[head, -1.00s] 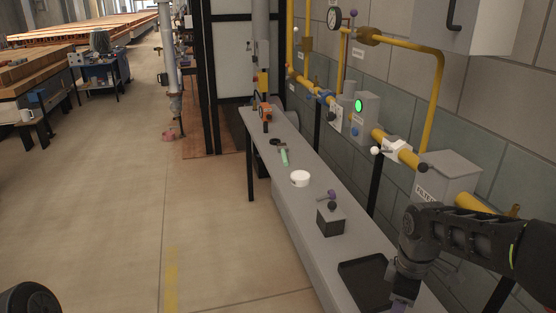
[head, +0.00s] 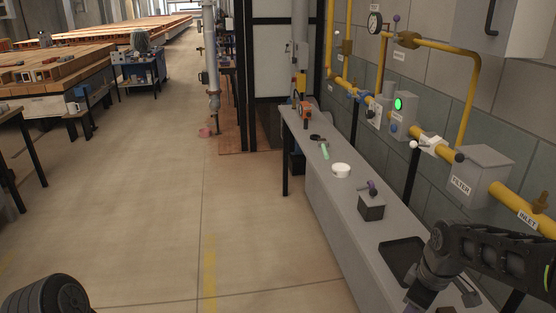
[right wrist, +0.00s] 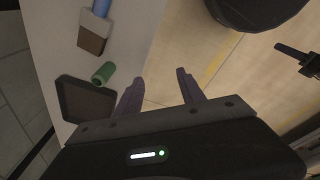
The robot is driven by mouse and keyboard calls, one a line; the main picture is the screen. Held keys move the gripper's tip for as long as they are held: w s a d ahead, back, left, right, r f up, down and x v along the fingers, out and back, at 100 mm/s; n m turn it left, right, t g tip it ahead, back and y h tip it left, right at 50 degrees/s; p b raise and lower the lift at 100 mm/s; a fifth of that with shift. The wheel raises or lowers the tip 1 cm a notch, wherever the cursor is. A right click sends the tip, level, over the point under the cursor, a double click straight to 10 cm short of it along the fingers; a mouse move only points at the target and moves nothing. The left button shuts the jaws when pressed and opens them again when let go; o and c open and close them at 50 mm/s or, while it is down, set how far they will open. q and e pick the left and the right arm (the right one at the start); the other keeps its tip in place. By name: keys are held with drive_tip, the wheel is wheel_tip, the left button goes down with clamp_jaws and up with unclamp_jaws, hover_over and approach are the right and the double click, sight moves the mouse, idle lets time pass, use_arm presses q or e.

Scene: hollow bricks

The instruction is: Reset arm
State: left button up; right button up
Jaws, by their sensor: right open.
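My right arm enters the head view from the right, and its gripper is mostly cut off at the bottom edge. In the right wrist view my right gripper (right wrist: 160,88) shows two separated purple-grey fingers with nothing between them. It is over the edge of the grey bench (head: 340,207), with floor below one side. My left gripper cannot be made out; a dark rounded part of mine shows at the lower left of the head view.
On the bench are a black tray (head: 395,259), a dark box (head: 371,209) with a purple-handled item, a white round container (head: 341,170) and a green item (head: 324,151). A green cylinder (right wrist: 103,73) lies by the tray. Yellow pipes (head: 468,100) line the wall.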

drive_tip(key=w+a+f+m+t+y, duration=0.25)
drive_tip(key=w+a+f+m, duration=0.25)
drive_tip(key=a+f, duration=0.3)
drive_tip(key=s+a+f+m, duration=0.3)
drive_tip(key=a+f, duration=0.5)
drive_tip(key=f, duration=0.1)
drive_tip(key=s+a+f+g, duration=0.1)
drive_tip(key=s+a+f, duration=0.2)
drive_tip(key=s, duration=0.3)
drive_tip(key=s+a+f+m+g+y, duration=0.1)
drive_tip(key=s+a+f, duration=0.3)
drive_tip(key=s+f, duration=0.2)
drive_tip(key=s+a+f+g, duration=0.1)
drive_tip(key=s+a+f, duration=0.3)
drive_tip(key=s, duration=0.3)
drive_tip(key=shift+s+a+f+m, duration=0.15)
drive_tip(key=shift+a+m, duration=0.1)
drive_tip(key=shift+m, duration=0.05)
drive_tip(key=shift+o, duration=0.5)
drive_tip(key=shift+g+y, duration=0.25)
